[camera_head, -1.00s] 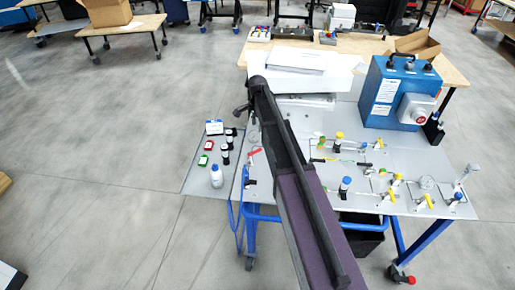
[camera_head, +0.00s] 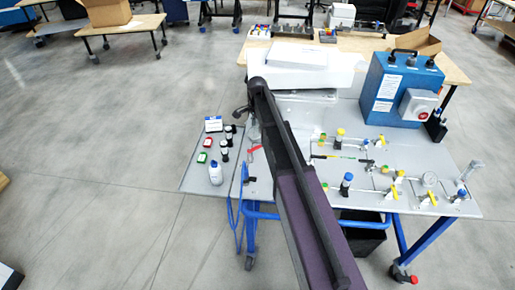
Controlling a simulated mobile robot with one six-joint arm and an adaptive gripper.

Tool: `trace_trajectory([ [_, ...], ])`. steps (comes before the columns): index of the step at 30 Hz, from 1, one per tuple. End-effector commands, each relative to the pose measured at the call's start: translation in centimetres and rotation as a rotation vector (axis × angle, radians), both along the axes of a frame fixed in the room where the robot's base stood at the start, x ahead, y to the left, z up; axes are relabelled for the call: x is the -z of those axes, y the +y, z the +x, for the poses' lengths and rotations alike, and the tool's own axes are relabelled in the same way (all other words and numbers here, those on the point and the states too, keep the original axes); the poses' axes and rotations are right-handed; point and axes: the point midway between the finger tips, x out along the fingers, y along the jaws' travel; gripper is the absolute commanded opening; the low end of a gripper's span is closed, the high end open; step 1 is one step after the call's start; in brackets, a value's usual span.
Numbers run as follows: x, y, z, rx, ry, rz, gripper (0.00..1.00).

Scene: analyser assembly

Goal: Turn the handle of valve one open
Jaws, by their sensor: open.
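Several small valves with yellow handles stand on the grey panel of the bench (camera_head: 300,122). One yellow-handled valve (camera_head: 381,142) is at the upper right of the pipework, others (camera_head: 398,180) (camera_head: 433,198) are lower right, and a blue-topped one (camera_head: 461,195) is near the right edge. A red handle (camera_head: 253,150) lies at the panel's left, just beside my arm. I cannot tell which one is valve one, or whether it is open. My arm crosses the panel and hides part of it. A dark wrist part shows at the arm's far end, but my gripper's fingers are hidden.
A blue box (camera_head: 381,95) with a grey switch stands at the back right. A white device (camera_head: 300,75) is at the back. A side shelf (camera_head: 193,178) on the left holds a white bottle (camera_head: 215,173) and small vials. Open floor lies to the left.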

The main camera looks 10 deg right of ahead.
Motion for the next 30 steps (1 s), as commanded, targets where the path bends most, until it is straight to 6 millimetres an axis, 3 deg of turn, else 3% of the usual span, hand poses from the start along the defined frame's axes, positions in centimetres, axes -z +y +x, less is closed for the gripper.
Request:
trace_trajectory([
  [30,8.2,0.0,0.0,0.0,0.0,0.0,0.57],
])
